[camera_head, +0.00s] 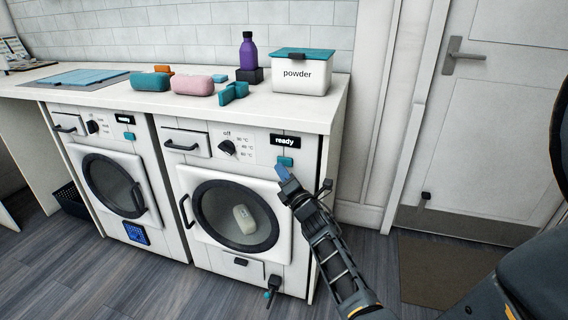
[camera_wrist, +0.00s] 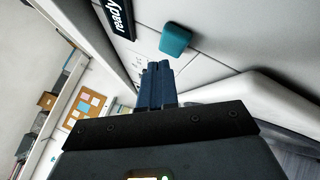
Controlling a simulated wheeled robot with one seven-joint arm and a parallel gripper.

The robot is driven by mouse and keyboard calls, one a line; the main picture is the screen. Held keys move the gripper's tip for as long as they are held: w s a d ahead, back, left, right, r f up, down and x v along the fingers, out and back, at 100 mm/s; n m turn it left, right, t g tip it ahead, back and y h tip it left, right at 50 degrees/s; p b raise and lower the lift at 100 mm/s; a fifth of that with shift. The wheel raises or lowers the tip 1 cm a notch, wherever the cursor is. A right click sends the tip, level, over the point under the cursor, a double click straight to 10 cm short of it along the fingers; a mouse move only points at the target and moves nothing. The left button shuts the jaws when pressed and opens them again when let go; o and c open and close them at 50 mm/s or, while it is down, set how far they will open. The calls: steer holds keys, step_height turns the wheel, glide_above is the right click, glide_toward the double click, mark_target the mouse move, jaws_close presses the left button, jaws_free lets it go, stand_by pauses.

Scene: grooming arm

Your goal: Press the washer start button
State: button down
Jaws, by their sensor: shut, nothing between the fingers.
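The right washer (camera_head: 206,253) is white, with a round door and a white object behind its glass. Its display (camera_head: 285,141) reads "ready", and the display also shows in the wrist view (camera_wrist: 117,17). A teal start button (camera_head: 285,161) sits below the display; it also shows in the wrist view (camera_wrist: 175,40), just beyond my fingertips. My gripper (camera_head: 282,173) is shut and empty, with blue fingers just below the button. In the wrist view the fingertips (camera_wrist: 158,66) point toward the button with a small gap in the picture. I cannot tell the exact depth.
A second washer (camera_head: 75,147) stands at left, with its own display and teal button. The counter (camera_head: 235,106) above holds a powder box (camera_head: 302,75), a purple bottle (camera_head: 248,52) and colored items. A door (camera_head: 485,110) is at right. Floor in front is clear.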

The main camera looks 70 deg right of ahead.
steer(key=shift+d, duration=0.1)
stand_by(0.7)
steer(key=shift+d, duration=0.3)
steer(key=shift+d, duration=0.55)
stand_by(0.8)
steer(key=shift+a, duration=0.1)
steer(key=shift+a+b, duration=0.3)
steer(key=shift+a, duration=0.55)
steer(key=shift+a, duration=0.1)
steer(key=shift+s+a+b, duration=0.2)
steer(key=shift+a+b, duration=1.05)
steer(key=shift+a, duration=1.15)
